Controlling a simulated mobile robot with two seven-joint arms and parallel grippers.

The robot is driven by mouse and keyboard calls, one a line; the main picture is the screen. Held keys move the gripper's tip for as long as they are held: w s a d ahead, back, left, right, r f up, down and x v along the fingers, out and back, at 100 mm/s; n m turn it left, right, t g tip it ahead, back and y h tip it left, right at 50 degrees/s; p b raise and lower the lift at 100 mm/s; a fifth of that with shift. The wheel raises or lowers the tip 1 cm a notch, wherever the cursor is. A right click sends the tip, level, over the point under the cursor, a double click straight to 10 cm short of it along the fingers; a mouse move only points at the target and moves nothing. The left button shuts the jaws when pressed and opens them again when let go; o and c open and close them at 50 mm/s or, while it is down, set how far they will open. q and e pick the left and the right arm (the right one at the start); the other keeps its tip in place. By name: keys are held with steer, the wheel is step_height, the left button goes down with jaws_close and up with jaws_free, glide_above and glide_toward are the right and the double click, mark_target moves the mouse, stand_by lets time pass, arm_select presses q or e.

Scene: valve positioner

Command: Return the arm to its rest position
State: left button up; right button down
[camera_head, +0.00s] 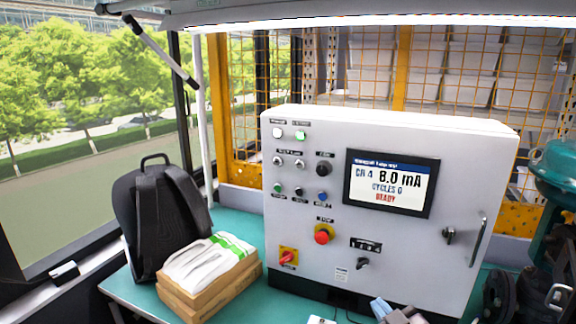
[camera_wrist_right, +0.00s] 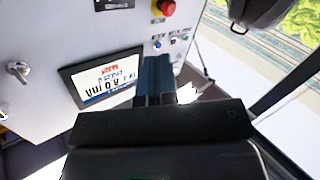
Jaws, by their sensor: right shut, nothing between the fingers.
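My right gripper (camera_head: 381,307) is low in the head view, in front of the lower part of a grey control cabinet (camera_head: 390,255). In the right wrist view my right gripper's dark fingers (camera_wrist_right: 155,75) are together with nothing between them. The wrist view is upside down, with the cabinet's screen (camera_wrist_right: 105,78) left of the fingers. In the head view the screen (camera_head: 390,183) reads 8.0 mA, CYCLES 0 and READY. I cannot tell the exact gap between gripper and cabinet. My left gripper is not in view.
A black backpack (camera_head: 150,215) and a cardboard box (camera_head: 225,290) with white bags stand left on the green bench (camera_head: 235,228). The red stop button (camera_head: 323,235) and cabinet handle (camera_head: 478,248) stick out. Green equipment (camera_head: 556,172) is at the right edge.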

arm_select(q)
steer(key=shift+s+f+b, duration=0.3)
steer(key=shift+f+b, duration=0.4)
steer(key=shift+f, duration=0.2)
arm_select(e)
steer(key=s+d+f+m+g+h, duration=0.2)
steer(key=s+d+f+m, duration=0.1)
steer(key=s+f, duration=0.8)
steer(key=s+d+f+m+g+h, duration=0.2)
steer(key=s+d+f, duration=0.4)
steer(key=s+f, duration=0.4)
steer(key=shift+s+f+m+g+h, duration=0.4)
steer(key=shift+f+m, duration=0.2)
steer(key=shift+f, duration=0.25)
